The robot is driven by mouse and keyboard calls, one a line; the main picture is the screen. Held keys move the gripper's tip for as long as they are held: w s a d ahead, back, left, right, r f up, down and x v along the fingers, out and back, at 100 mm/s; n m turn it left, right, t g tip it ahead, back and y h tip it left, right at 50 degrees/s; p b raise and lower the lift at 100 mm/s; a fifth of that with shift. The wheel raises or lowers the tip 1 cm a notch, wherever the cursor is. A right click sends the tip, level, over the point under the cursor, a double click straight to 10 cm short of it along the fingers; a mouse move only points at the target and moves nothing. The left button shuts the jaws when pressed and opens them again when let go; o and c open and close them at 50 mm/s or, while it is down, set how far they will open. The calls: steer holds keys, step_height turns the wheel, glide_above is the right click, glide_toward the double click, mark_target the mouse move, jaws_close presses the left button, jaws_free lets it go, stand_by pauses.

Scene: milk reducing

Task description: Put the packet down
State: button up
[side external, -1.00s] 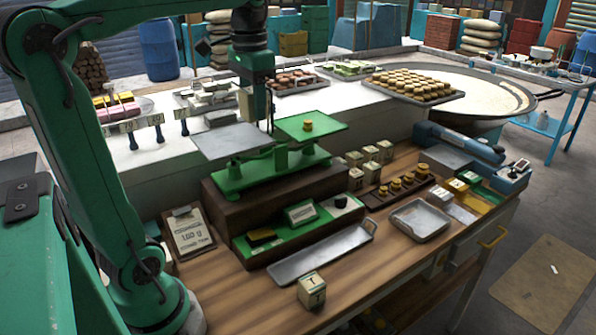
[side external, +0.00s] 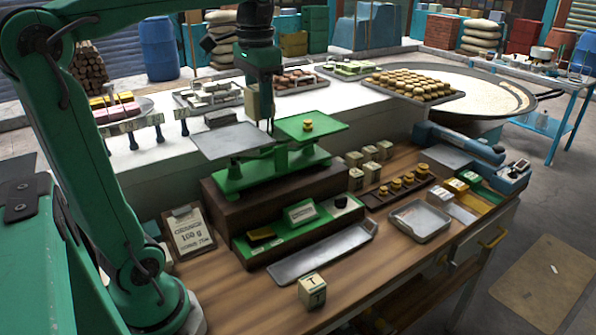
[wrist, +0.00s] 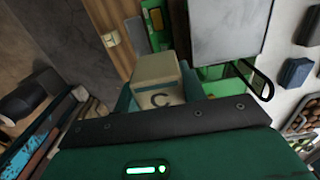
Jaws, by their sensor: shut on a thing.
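My gripper (side external: 258,108) is shut on a cream packet (wrist: 158,82) marked "C", which sits between its green fingers in the wrist view. In the side view the packet (side external: 250,103) shows as a small pale block at the gripper's left, held in the air above or behind the green balance (side external: 275,165). The exact height and depth cannot be told. The balance's grey pan (side external: 228,141) is bare. Its green pan (side external: 308,132) bears a small yellow weight (side external: 308,124). The grey pan also shows in the wrist view (wrist: 228,25), ahead and right of the packet.
A cream block marked "T" (side external: 312,291) stands at the bench front, near a long metal tray (side external: 315,258). Several cream blocks (side external: 370,155) and a rack of yellow weights (side external: 397,187) stand right of the balance. A square metal tray (side external: 420,220) is empty. A clipboard (side external: 190,232) stands left.

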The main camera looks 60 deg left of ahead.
steer(key=w+d+f+m, duration=0.2)
steer(key=d+f+m, duration=0.75)
steer(key=f, duration=0.25)
steer(key=w+d+f+m, duration=0.2)
steer(key=d+f+m, duration=0.6)
steer(key=d+f, duration=0.3)
glide_above(323, 254)
step_height(323, 254, down, 8)
steer(key=shift+a, duration=0.1)
steer(key=shift+f, duration=0.15)
steer(key=shift+f, duration=1.85)
steer(key=shift+f, duration=0.15)
